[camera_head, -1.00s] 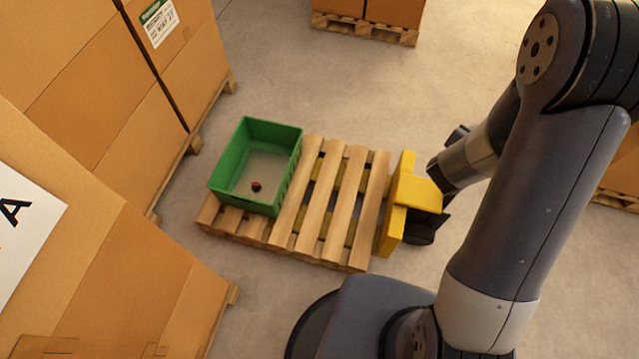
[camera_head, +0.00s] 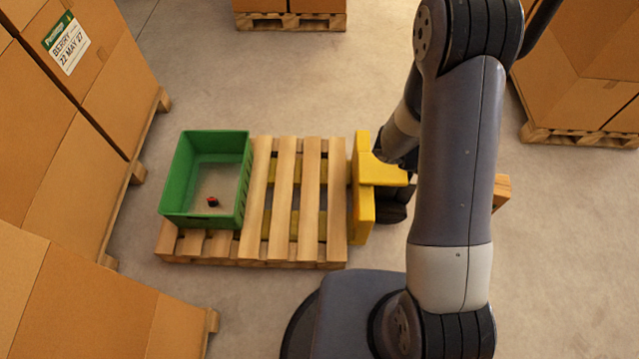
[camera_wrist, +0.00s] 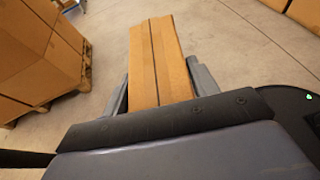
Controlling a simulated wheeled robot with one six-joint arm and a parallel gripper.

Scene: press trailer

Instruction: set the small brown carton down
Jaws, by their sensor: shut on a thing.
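The small brown carton (camera_wrist: 158,65) is a long box with a seam along its top. In the wrist view it lies between the two dark fingers of my gripper (camera_wrist: 160,85), which is shut on it. The floor shows beyond it, and its near end is hidden by the gripper body. In the head view only an end of the carton (camera_head: 502,190) shows, just right of my arm. My gripper is hidden behind the arm there.
A wooden pallet (camera_head: 285,200) lies on the floor, with a green crate (camera_head: 243,205) on its left part holding a small dark-red thing (camera_head: 213,201). Its right slats are bare. Yellow blocks (camera_head: 362,205) stand at its right edge. Large carton stacks (camera_head: 60,170) line the left.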

